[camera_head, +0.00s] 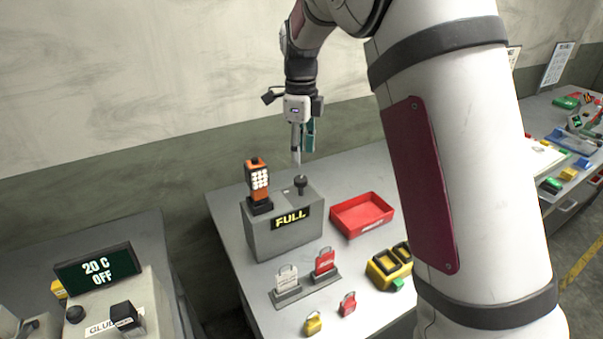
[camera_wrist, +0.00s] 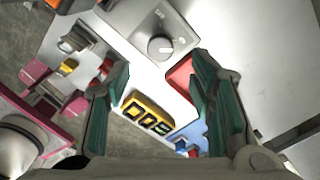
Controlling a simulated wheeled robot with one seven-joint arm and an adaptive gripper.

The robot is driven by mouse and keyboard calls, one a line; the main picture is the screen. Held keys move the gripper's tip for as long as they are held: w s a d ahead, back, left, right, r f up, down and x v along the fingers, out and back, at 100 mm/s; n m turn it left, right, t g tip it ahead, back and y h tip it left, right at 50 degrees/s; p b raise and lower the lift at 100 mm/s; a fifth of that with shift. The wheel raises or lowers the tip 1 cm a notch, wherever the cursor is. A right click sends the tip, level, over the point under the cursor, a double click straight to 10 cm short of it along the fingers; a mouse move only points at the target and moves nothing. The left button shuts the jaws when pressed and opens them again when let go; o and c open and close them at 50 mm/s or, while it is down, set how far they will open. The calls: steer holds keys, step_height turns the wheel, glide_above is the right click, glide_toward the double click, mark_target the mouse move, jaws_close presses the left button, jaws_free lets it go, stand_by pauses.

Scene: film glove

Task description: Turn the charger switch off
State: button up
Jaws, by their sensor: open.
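The charger (camera_head: 285,233) is a grey box with a display that reads FULL. Its switch, a dark round knob (camera_head: 300,184), stands on the top face; in the wrist view the knob (camera_wrist: 160,47) shows from above with a light mark. An orange handset (camera_head: 257,184) with light keys stands upright in a dark cradle on the charger's left. My gripper (camera_head: 302,157) points down above the knob, apart from it. In the wrist view my gripper (camera_wrist: 163,72) has its two green-padded fingers spread with nothing between them, and the knob lies beyond the fingertips.
A red tray (camera_head: 391,219) sits right of the charger. A glue unit (camera_head: 97,266) reading 20 C OFF stands at left. My arm hides part of the right side.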

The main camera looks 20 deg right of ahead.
mark_target(301, 179)
step_height(301, 179, down, 7)
steer(key=shift+f+p, duration=0.1)
steer(key=shift+p, duration=0.45)
steer(key=shift+c, duration=0.3)
steer(key=c, duration=1.1)
